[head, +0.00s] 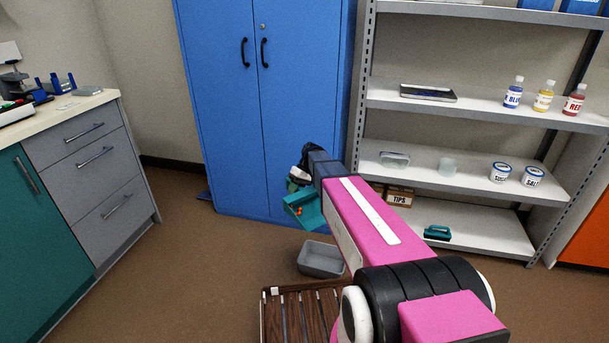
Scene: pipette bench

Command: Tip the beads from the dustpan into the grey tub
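The teal dustpan (312,216) is at my arm's far end, in front of the blue cabinet's lower part. A few small orange beads (298,211) show in it. My gripper (296,186) is at the dustpan and seems shut on its handle; my arm hides much of the grip, and the fingers are small and dark. The grey tub (322,272) stands upright on the floor, below and slightly right of the dustpan in the picture. The dustpan appears off the floor and apart from the tub. The visible part of the tub's inside looks empty.
A brown slatted rack (274,314) is nearer than the tub. The blue cabinet (228,120) stands behind. A shelf unit (470,245) at right holds a teal brush (437,233) and a TIPS box (399,197). The floor left of the tub is clear.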

